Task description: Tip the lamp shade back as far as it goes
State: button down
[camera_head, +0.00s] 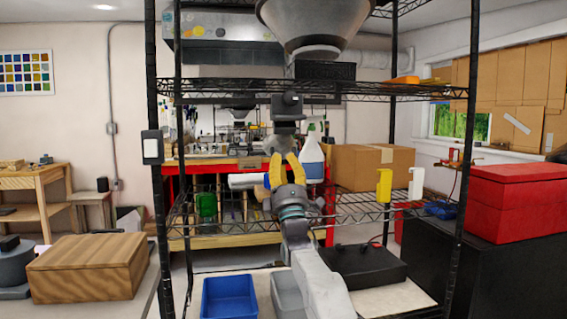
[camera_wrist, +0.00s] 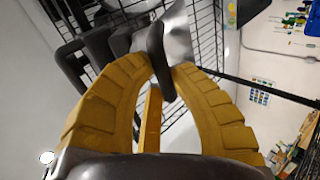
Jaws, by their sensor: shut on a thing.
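A small dark grey lamp (camera_head: 287,104) hangs under the upper wire shelf, in the middle of the head view. Its grey shade (camera_head: 283,142) shows just below the mount. My gripper (camera_head: 286,160), with yellow fingers, reaches up to the shade from below. In the wrist view, my gripper (camera_wrist: 162,68) has its fingertips closed on a dark narrow part of the lamp (camera_wrist: 155,48). A shiny grey surface of the shade (camera_wrist: 177,32) shows beside that part. The fingertips hide part of the contact, and the exact tilt of the shade is hard to tell.
Black wire shelves (camera_head: 330,88) frame the arm above and at the sides. A spray bottle (camera_head: 311,155) and a cardboard box (camera_head: 365,167) stand to the right. A white cylinder (camera_head: 245,181) is close on the left. A blue bin (camera_head: 229,297) sits below.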

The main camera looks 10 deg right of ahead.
jog(key=c, duration=1.1)
grip_release()
jog(key=shift+w, duration=0.1)
jog(key=shift+f, duration=0.15)
jog(key=shift+v, duration=5.9)
